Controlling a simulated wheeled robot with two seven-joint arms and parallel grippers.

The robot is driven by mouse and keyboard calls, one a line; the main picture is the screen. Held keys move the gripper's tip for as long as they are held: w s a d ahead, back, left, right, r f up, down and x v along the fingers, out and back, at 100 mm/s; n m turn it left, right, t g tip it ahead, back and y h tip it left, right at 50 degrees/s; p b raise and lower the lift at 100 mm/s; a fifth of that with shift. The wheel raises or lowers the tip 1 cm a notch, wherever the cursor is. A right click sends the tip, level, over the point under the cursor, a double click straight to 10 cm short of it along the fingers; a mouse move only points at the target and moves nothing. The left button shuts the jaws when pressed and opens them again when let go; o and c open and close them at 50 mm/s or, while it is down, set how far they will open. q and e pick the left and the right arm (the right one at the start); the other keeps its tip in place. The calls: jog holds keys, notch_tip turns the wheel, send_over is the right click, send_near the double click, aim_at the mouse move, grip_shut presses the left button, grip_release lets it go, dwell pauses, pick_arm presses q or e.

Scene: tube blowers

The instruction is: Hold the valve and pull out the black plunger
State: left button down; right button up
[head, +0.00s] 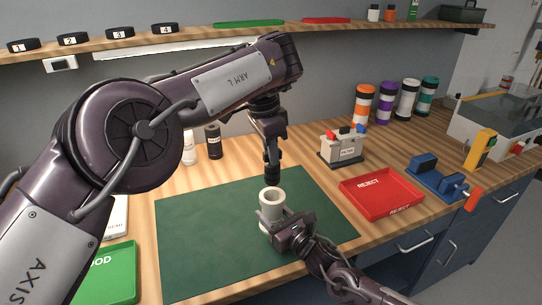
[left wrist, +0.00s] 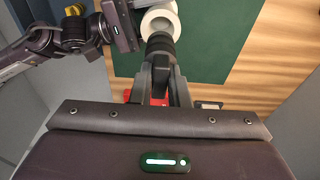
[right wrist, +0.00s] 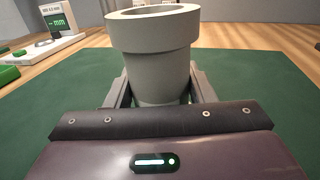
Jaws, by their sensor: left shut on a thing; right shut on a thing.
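The valve (head: 272,212) is a pale grey, hollow tube with a wider collar, upright above the green mat. My right gripper (head: 287,233) is shut on its lower body, which fills the right wrist view (right wrist: 155,65). My left gripper (head: 269,135) is shut on the black plunger (head: 272,168), which points down above and just behind the valve in the head view. In the left wrist view the plunger (left wrist: 160,46) reaches toward the valve's ring (left wrist: 160,20), whose opening shows. The plunger looks outside the opening; the exact gap is hard to judge.
The green mat (head: 195,240) is largely clear. A red REJECT tray (head: 380,190) lies to its right, a green tray (head: 105,275) to its left. A small box with red and blue tops (head: 342,148) and two small bottles (head: 213,142) stand behind.

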jog(key=o, duration=1.2)
